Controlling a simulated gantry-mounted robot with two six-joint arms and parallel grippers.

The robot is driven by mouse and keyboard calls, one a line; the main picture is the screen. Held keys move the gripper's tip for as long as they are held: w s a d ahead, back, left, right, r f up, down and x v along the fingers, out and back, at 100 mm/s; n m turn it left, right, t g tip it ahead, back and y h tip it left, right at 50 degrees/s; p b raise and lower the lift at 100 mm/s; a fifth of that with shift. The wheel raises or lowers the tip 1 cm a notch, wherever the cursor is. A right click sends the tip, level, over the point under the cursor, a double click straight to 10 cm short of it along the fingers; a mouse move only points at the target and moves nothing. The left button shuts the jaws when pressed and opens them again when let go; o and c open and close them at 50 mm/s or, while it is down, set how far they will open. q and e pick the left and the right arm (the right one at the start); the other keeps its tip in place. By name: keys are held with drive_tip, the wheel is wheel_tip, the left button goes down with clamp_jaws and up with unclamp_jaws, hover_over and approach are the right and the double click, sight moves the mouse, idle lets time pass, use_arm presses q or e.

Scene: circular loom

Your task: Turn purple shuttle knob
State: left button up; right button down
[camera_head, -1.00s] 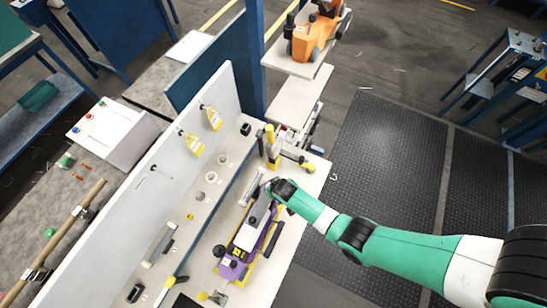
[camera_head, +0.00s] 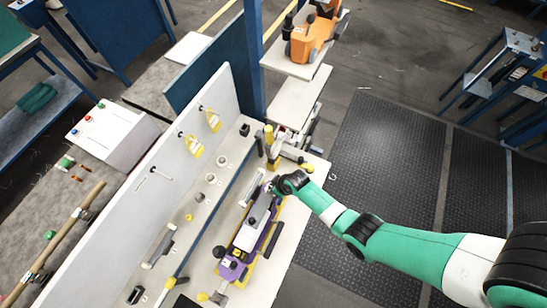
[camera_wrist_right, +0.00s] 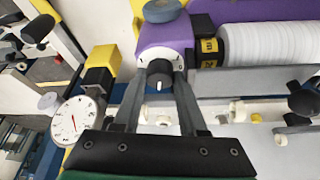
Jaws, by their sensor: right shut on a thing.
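The purple shuttle (camera_head: 272,232) lies lengthwise on the pale bench, with a yellow base under it. In the right wrist view its purple end block (camera_wrist_right: 163,38) carries a white dial with a black knob (camera_wrist_right: 158,70). My right gripper (camera_wrist_right: 160,80) has its two fingers closed on either side of this knob and is shut on it. In the head view the right gripper (camera_head: 269,187) is at the far end of the shuttle, and its wrist hides the knob. My left gripper is not in view.
A yellow-topped post (camera_head: 269,134) stands just beyond the shuttle. A round gauge (camera_wrist_right: 74,122) and a white thread spool (camera_wrist_right: 262,42) are close to the fingers. A white panel (camera_head: 170,165) borders the bench on the left. The dark floor mat (camera_head: 400,150) is clear.

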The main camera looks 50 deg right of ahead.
drive_tip(key=shift+d+f+n+y, duration=0.1)
drive_tip(key=shift+n+y, duration=0.3)
drive_tip(key=shift+n, duration=0.5)
drive_tip(key=n+y, duration=0.1)
drive_tip(key=n, duration=0.2)
drive_tip(key=shift+d+n+g, duration=0.1)
drive_tip(key=shift+n+g, duration=0.2)
drive_tip(key=shift+n, duration=0.1)
drive_tip(key=shift+w+n+y+p, duration=0.1)
drive_tip(key=shift+n+y+p, duration=0.35)
drive_tip(key=shift+n, duration=0.45)
drive_tip(key=shift+d+n+g+y, duration=0.1)
drive_tip(key=shift+n+g+y, duration=0.25)
drive_tip(key=shift+n, duration=0.55)
drive_tip(key=shift+w+n+g+b, duration=0.15)
drive_tip(key=shift+n+g+b, duration=0.2)
drive_tip(key=shift+n+b, duration=0.7)
drive_tip(key=shift+d+n+g+y+b, duration=0.1)
drive_tip(key=shift+n+g+y+b, duration=0.25)
drive_tip(key=shift+n+b, duration=0.5)
drive_tip(key=shift+n, duration=0.3)
drive_tip(key=c, duration=0.7)
unclamp_jaws()
drive_tip(key=shift+c, duration=0.2)
